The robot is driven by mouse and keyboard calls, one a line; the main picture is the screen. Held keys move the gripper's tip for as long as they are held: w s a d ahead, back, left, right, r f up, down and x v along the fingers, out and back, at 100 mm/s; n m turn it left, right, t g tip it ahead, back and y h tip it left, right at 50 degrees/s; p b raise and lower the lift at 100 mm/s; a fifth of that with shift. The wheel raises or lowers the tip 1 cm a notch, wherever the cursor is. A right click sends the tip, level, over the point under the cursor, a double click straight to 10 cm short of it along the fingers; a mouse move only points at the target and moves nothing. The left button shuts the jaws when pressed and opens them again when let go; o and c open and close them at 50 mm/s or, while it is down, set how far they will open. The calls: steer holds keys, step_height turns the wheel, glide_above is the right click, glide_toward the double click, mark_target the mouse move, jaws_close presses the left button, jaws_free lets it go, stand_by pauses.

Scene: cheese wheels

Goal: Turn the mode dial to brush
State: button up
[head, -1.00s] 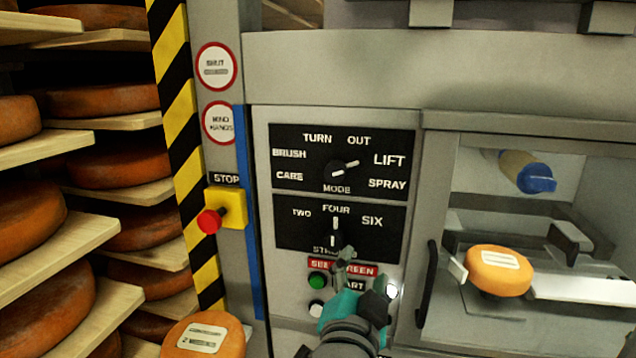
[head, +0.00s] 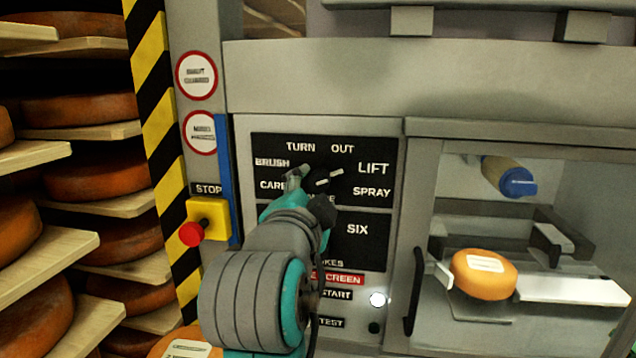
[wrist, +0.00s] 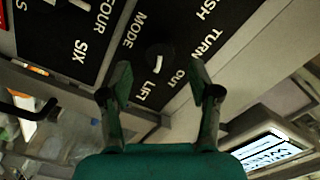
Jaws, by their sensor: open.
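The mode dial (head: 322,182) is a dark knob with a white pointer on the black upper panel. In the head view its pointer is turned up and right, toward LIFT. The word BRUSH (head: 272,163) is up and left of the knob. My gripper (head: 309,190) is in front of the panel, just left of and below the dial, and hides part of MODE. In the wrist view the dial (wrist: 160,57) shows between and beyond the two open fingers (wrist: 160,84). The fingers look apart from the knob and hold nothing.
A yellow stop box with a red button (head: 192,233) is left of my arm. A cheese wheel (head: 484,274) sits in the machine bay at right, near a dark handle (head: 414,290). Shelves of cheese wheels (head: 92,180) stand at far left. My arm hides most of the strokes panel.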

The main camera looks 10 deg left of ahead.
mark_target(319, 183)
steer(key=shift+w+d, duration=0.1)
steer(key=shift+w, duration=2.35)
steer(key=c, duration=1.2)
